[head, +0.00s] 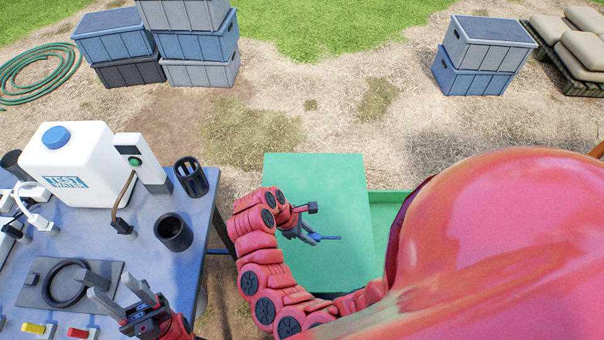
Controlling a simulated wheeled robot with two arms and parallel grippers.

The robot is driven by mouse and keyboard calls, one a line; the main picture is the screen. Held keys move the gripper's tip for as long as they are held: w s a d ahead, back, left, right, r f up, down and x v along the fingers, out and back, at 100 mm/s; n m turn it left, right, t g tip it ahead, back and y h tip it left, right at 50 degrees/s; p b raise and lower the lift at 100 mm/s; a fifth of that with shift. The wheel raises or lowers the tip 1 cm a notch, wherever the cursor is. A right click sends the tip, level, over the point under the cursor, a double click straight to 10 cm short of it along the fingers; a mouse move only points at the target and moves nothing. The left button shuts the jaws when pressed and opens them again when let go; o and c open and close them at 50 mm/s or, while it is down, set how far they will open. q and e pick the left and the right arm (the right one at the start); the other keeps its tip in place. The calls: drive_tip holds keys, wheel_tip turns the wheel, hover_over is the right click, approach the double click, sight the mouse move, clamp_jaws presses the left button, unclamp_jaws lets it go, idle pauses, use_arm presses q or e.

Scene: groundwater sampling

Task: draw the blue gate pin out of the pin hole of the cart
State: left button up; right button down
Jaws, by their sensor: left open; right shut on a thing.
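The green cart (315,172) stands right of the table, with a flat top panel. My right gripper (307,237) is over this panel, reached by the curved red arm. It is shut on the blue gate pin (328,238), of which only a thin blue length shows at the fingertips. The pin hole cannot be made out, so I cannot tell whether the pin is in it. My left gripper (128,298) is open and empty above the table's front right part, near a dark ring.
The table (195,265) holds a white water jug (70,165), a grey device (146,165), two dark cup-like holders (173,232) and a black ring on a mat (110,275). Stacked crates (190,45) stand behind. My large red arm hides the right foreground.

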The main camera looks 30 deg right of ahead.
drive_tip(key=shift+w+f, duration=0.1)
drive_tip(key=shift+f+b, duration=0.25)
drive_tip(key=shift+b, duration=0.1)
wheel_tip(320, 180, down, 6)
drive_tip(key=b, duration=0.7)
drive_tip(key=shift+b, duration=0.3)
drive_tip(key=shift+a+f, duration=0.1)
drive_tip(key=shift+f, duration=0.15)
